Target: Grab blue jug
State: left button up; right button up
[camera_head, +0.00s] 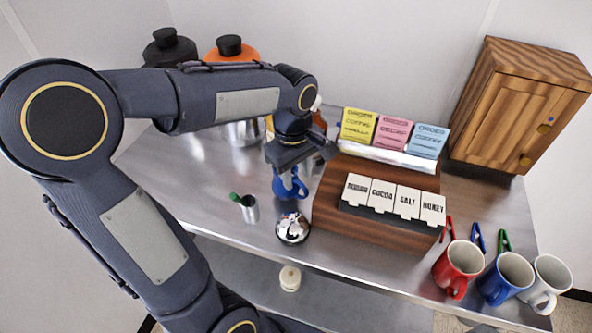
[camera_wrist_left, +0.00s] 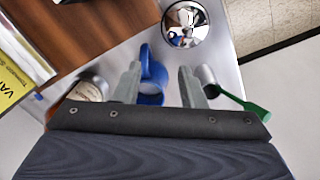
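A small blue jug (camera_head: 291,188) stands on the steel counter, left of the wooden rack. It also shows in the left wrist view (camera_wrist_left: 152,70), partly hidden by a finger. My left gripper (camera_head: 287,172) is above the jug and points down at it. In the left wrist view my left gripper (camera_wrist_left: 160,70) is open, with the jug showing between the fingers, closer to the left finger. I cannot tell whether a finger touches it. My right gripper is not in view.
A steel cup with a green-handled tool (camera_head: 249,211) and a shiny steel dome (camera_head: 292,228) stand close to the jug. A wooden rack (camera_head: 330,222) with labelled bins is to the right. Red (camera_head: 457,264), blue (camera_head: 504,275) and white (camera_head: 550,276) mugs stand at the front right.

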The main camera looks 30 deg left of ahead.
aim_at(304, 185)
pick_arm(q)
jog(key=shift+n, duration=0.7)
jog(key=w+f, duration=0.1)
jog(key=f, duration=0.1)
jog(key=w+f+p, duration=0.1)
jog(key=f, duration=0.5)
jog(key=shift+w+p, duration=0.3)
jog(key=shift+w, duration=0.1)
jog(key=shift+c, duration=0.5)
grip_shut()
